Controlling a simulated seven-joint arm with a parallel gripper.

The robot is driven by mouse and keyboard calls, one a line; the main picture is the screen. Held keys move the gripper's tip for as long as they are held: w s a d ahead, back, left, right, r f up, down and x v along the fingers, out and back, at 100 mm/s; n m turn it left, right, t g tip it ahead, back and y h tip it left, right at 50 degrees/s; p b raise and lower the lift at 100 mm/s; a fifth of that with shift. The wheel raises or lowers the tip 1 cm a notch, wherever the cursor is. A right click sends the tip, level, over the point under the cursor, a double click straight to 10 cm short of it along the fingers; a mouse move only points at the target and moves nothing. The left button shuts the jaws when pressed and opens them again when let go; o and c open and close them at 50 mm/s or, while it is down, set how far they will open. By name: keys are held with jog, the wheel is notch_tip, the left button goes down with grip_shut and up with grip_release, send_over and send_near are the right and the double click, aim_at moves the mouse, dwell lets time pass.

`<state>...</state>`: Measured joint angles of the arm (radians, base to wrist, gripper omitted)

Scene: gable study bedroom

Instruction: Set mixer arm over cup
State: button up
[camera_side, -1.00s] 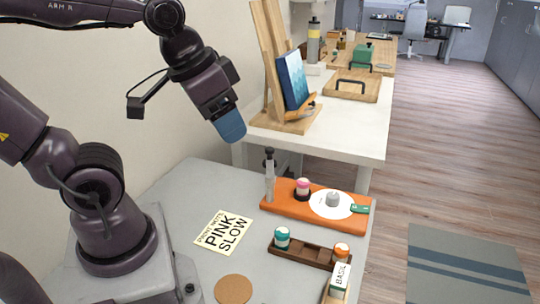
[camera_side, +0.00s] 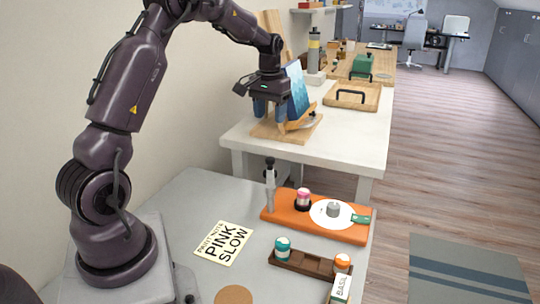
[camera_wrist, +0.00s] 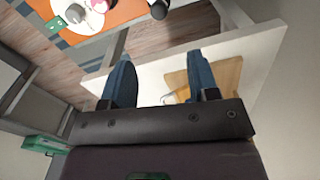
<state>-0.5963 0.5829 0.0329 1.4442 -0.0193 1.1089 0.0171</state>
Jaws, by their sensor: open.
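An orange mixer base (camera_side: 345,232) stands on the grey table. On it are a grey upright post with a black knob (camera_side: 270,180), a pink-topped pot (camera_side: 303,196) in a black holder, and a white disc (camera_side: 322,218) with a grey knob (camera_side: 333,209). I cannot tell which part is the mixer arm or the cup. My gripper (camera_side: 270,113) is open and empty, fingers down, well above and behind the base, near the easel. In the wrist view, my gripper (camera_wrist: 160,60) shows two blue fingers apart; the orange base (camera_wrist: 120,14) is at the top edge, partly cut off.
A card reading "PINK SLOW" (camera_side: 222,243) lies on the grey table (camera_side: 190,212). A brown rack (camera_side: 300,262) holds teal and orange-topped pots in front of the base. A white table (camera_side: 345,150) behind carries a wooden easel (camera_side: 268,128) with a blue picture (camera_side: 298,90).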

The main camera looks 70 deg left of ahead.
aim_at(270, 158)
notch_tip(270, 158, down, 13)
jog(key=shift+r, duration=0.15)
dwell(0.4)
grip_shut()
